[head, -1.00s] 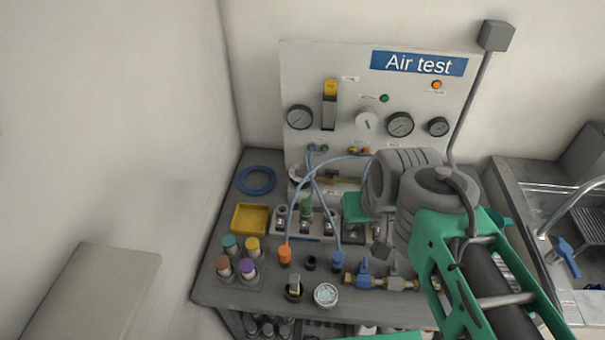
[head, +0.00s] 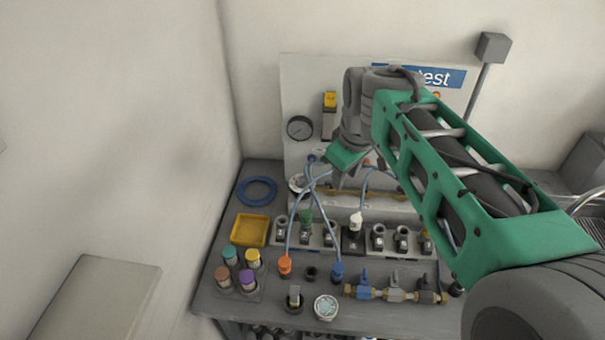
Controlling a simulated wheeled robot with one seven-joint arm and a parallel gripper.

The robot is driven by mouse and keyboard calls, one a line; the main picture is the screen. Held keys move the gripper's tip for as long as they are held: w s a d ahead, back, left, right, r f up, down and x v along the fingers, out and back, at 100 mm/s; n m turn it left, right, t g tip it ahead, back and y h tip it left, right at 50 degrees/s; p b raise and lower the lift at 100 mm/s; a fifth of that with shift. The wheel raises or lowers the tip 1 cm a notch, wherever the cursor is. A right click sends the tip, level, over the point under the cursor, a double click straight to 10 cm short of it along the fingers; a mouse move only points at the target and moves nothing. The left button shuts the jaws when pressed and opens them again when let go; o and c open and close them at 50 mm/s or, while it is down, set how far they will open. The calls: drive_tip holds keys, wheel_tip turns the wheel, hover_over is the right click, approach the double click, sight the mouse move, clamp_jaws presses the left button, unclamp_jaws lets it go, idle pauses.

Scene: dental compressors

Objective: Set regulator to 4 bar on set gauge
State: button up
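The white air test panel (head: 300,80) stands at the back of the bench. A round gauge (head: 299,128) shows at its left; its reading and label are too small to tell. The white round knob, likely the regulator, and the two gauges on the panel's right are hidden behind my arm. My gripper (head: 342,178), with a green hand, is in front of the panel's lower middle, pointing down, above the hoses. Its fingers are small and partly unclear, so I cannot tell whether they are open. No held thing shows.
Blue hoses (head: 316,200) cross in front of the panel. A row of sockets (head: 330,240), valves (head: 395,290), a loose gauge (head: 326,307), colored-top cylinders (head: 240,272), a yellow tray (head: 249,230) and a blue ring (head: 257,190) occupy the bench (head: 215,300).

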drive_tip(key=w+a+f+n+g, duration=0.25)
drive_tip(key=w+n, duration=0.55)
drive_tip(key=w, duration=0.5)
drive_tip(key=n+p, duration=0.1)
drive_tip(key=n, duration=0.9)
hover_over(302, 177)
drive_tip(key=shift+g, duration=0.35)
wheel_tip(302, 177, down, 10)
drive_tip(key=shift+f, duration=0.6)
wheel_tip(302, 177, down, 7)
drive_tip(key=shift+f+p, duration=0.2)
drive_tip(key=shift+p, duration=1.05)
drive_tip(key=shift+c, duration=0.3)
clamp_jaws()
